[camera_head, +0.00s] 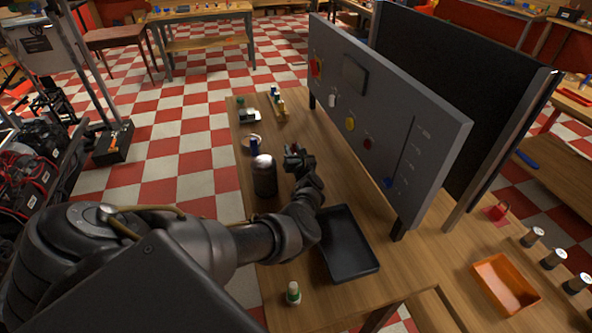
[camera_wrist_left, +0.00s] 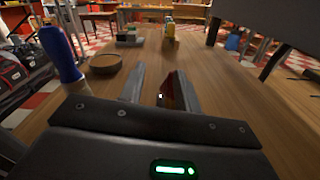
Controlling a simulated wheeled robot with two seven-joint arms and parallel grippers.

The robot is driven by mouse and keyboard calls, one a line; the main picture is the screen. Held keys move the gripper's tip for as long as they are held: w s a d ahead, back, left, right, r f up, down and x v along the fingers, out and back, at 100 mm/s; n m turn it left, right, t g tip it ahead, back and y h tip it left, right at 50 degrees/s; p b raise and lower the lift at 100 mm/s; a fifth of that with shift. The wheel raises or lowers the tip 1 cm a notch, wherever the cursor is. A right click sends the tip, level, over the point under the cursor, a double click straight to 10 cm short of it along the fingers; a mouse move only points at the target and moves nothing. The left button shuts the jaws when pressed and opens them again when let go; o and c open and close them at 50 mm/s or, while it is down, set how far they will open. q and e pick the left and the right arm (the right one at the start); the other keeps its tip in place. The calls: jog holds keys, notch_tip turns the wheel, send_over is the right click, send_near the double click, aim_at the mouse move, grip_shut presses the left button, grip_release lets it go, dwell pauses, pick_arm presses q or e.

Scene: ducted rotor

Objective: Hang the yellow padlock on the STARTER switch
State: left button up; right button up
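My left gripper (camera_head: 296,158) is low over the wooden table, in front of the grey panel (camera_head: 430,120). In the left wrist view its two fingers (camera_wrist_left: 157,88) stand apart. A small red and yellow patch (camera_wrist_left: 173,95) shows beside the right finger; I cannot tell whether it is an object or a reflection. The panel carries a red knob (camera_head: 316,67), a white switch (camera_head: 333,100), a round yellow part (camera_head: 350,124), a dark red part (camera_head: 367,143) and a blue slider handle (camera_head: 388,182). The labels are too small to read. I cannot pick out the yellow padlock with certainty. My right gripper is out of view.
A dark cylinder (camera_head: 264,178) stands left of my gripper. A blue-handled item (camera_wrist_left: 60,52) and a round dish (camera_wrist_left: 105,64) are nearby. A black tray (camera_head: 347,268) lies nearer, and an orange tray (camera_head: 476,283) at right. A red item (camera_head: 497,212) sits behind it.

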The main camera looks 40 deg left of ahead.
pick_arm(q)
jog(key=shift+r, duration=0.2)
jog(key=shift+c, duration=0.4)
jog(key=shift+d, duration=0.1)
grip_shut()
jog(key=shift+r, duration=0.1)
notch_tip(320, 180, up, 10)
dwell(0.5)
